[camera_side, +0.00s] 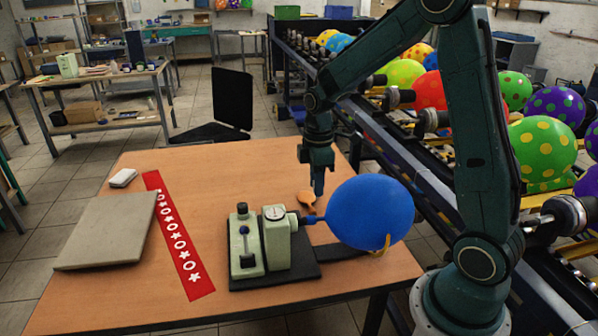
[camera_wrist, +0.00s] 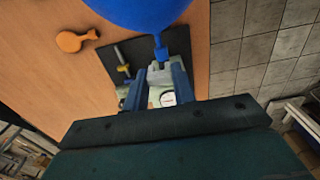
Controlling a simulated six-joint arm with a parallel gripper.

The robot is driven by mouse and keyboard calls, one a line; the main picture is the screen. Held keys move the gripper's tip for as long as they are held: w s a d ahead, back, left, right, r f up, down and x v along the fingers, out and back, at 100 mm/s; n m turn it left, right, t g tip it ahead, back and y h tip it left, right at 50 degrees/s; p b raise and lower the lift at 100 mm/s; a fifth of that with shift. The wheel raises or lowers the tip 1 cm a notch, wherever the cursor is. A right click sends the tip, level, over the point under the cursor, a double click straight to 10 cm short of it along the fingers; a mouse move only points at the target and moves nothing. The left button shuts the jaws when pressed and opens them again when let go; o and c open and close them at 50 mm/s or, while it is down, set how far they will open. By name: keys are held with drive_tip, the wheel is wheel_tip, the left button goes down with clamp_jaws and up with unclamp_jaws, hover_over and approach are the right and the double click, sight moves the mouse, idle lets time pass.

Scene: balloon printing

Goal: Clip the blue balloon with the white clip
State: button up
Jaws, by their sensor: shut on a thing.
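The blue balloon (camera_side: 370,213) is inflated. Its neck points left to the pale green pump (camera_side: 276,235) with a round gauge, on a dark base plate. My gripper (camera_side: 318,190) points down just above the neck area. In the wrist view the balloon (camera_wrist: 140,8) is at the top, with its neck (camera_wrist: 160,50) reaching down toward my gripper (camera_wrist: 161,72). The blue fingers are close together, with a small pale piece, seemingly the white clip (camera_wrist: 157,70), between their tips, just below the neck. Contact between clip and neck cannot be told. The clip is hidden in the side view.
An orange paddle-shaped piece (camera_side: 306,198) lies behind the pump. A red strip with white shapes (camera_side: 180,237), a grey slab (camera_side: 108,231) and a small white block (camera_side: 123,178) are on the left of the wooden table (camera_side: 225,180). Conveyors with patterned balloons (camera_side: 545,150) stand right.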

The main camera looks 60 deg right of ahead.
drive_tip(key=shift+s+d+f, duration=0.15)
drive_tip(key=shift+f, duration=0.65)
drive_tip(key=shift+s+d+f, duration=0.1)
drive_tip(key=shift+s+f, duration=0.05)
drive_tip(key=shift+f, duration=2.15)
drive_tip(key=shift+f, duration=1.55)
drive_tip(key=o, duration=0.9)
drive_tip(key=shift+r, duration=0.1)
drive_tip(key=shift+r, duration=4.4)
